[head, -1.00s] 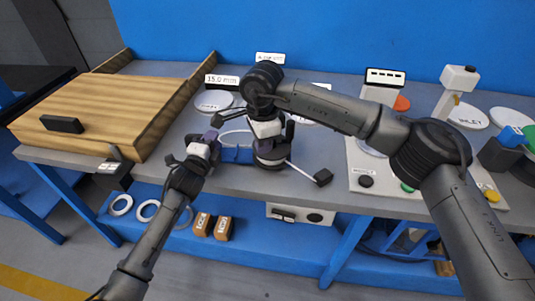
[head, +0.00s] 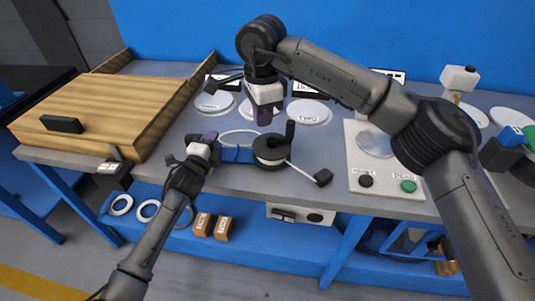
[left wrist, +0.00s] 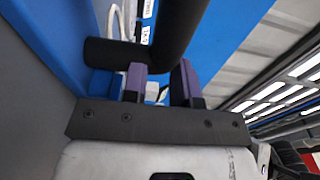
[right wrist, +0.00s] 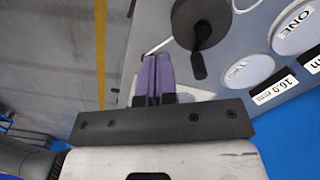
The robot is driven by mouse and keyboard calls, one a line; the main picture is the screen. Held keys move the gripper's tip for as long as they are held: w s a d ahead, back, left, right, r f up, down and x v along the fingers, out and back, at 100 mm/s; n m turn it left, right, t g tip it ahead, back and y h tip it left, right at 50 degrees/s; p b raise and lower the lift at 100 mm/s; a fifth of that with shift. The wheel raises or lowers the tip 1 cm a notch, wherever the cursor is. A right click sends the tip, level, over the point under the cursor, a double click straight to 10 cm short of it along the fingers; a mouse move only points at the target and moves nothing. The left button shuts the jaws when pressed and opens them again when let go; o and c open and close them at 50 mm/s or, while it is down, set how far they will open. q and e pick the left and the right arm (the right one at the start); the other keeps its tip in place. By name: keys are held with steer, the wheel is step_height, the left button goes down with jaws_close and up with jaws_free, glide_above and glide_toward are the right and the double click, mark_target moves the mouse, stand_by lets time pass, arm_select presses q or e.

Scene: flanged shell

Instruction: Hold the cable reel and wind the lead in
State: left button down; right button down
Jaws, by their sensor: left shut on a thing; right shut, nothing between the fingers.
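The cable reel (head: 270,150) is a dark drum with a white winding, and it sits near the table's front edge. A black crank knob (head: 290,132) stands up on its right side. A white lead runs from it to a black plug (head: 322,178) at the lower right. My left gripper (head: 212,139) is shut on the reel's holding part at its left; the exact grip is partly hidden. My right gripper (head: 264,117) is shut and empty, above and behind the reel, clear of the knob. In the right wrist view its purple fingers (right wrist: 154,78) are together beside the reel (right wrist: 203,18).
A blue piece (head: 237,155) lies between left gripper and reel. White discs (head: 308,113) with labels stand behind. A wooden board (head: 110,110) fills the left. A white panel with buttons (head: 385,180) is at the right. Some table front right of the reel is clear.

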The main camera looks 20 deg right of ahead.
steer(key=shift+r, duration=0.15)
stand_by(0.4)
steer(key=w+d+r+n+t, duration=0.3)
steer(key=w+d+n, duration=0.35)
steer(key=d, duration=0.25)
step_height(320, 180, down, 6)
steer(key=w+n+t, duration=0.1)
steer(key=w+n, duration=0.1)
steer(key=n, duration=0.9)
steer(key=shift+w+d+t, duration=0.2)
steer(key=shift+d+t, duration=0.1)
steer(key=shift+d, duration=0.1)
steer(key=shift+f+n, duration=0.25)
stand_by(1.6)
steer(key=shift+f, duration=2.9)
steer(key=shift+s, duration=0.1)
